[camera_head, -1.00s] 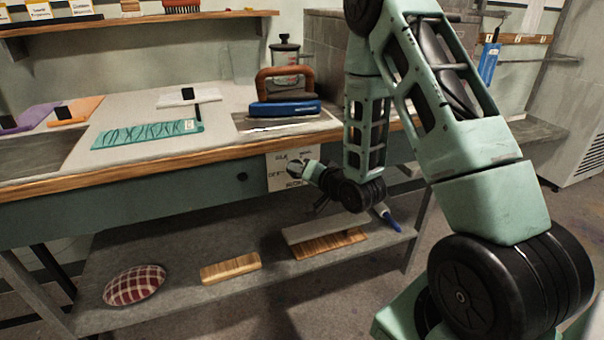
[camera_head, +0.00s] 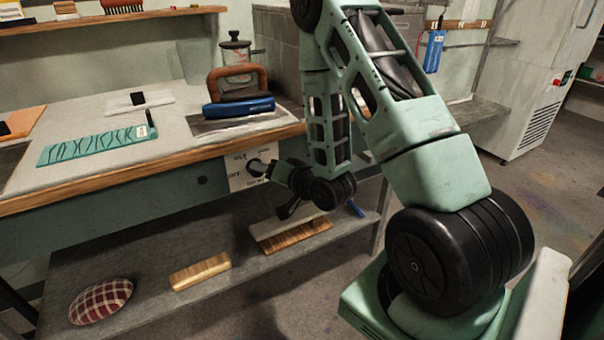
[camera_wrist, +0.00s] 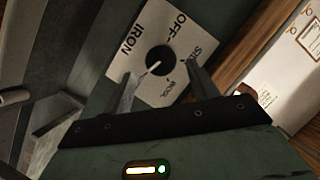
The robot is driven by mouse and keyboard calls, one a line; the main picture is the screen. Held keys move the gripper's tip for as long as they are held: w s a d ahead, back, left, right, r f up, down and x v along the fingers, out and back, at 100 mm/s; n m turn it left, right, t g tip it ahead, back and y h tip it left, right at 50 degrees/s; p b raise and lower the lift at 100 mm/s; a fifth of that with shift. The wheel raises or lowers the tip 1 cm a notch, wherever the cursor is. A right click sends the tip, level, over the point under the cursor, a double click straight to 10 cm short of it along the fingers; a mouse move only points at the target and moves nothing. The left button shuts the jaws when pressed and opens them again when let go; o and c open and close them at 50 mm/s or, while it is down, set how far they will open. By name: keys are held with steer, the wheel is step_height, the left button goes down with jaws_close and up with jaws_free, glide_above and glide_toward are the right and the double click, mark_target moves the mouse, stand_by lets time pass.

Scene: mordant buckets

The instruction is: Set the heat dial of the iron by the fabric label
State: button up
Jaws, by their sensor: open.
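The dial plate (camera_wrist: 172,22) on the bench front is white and reads IRON, OFF, SILK and another word too blurred to be sure of. Its round black dial (camera_wrist: 163,56) carries a pale pointer aimed down-left in the wrist view. My open gripper (camera_wrist: 160,70) has one finger on each side of the dial; contact cannot be told. In the head view my gripper (camera_head: 268,170) partly covers the plate (camera_head: 240,180). The blue iron (camera_head: 238,107) with brown handle rests on the bench. The teal fabric (camera_head: 90,147) lies left of it with a small pale label (camera_head: 142,131), unreadable here.
The bench's wooden edge (camera_head: 120,176) runs above the plate. A lower shelf (camera_head: 150,245) holds a checked cushion (camera_head: 101,300), a wooden block (camera_head: 200,271) and a brush (camera_head: 297,237). An orange cloth (camera_head: 22,123) and a white cloth (camera_head: 140,103) lie on the bench.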

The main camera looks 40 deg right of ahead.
steer(key=p+v, duration=1.4)
steer(key=p, duration=0.2)
steer(key=shift+r, duration=0.1)
stand_by(0.4)
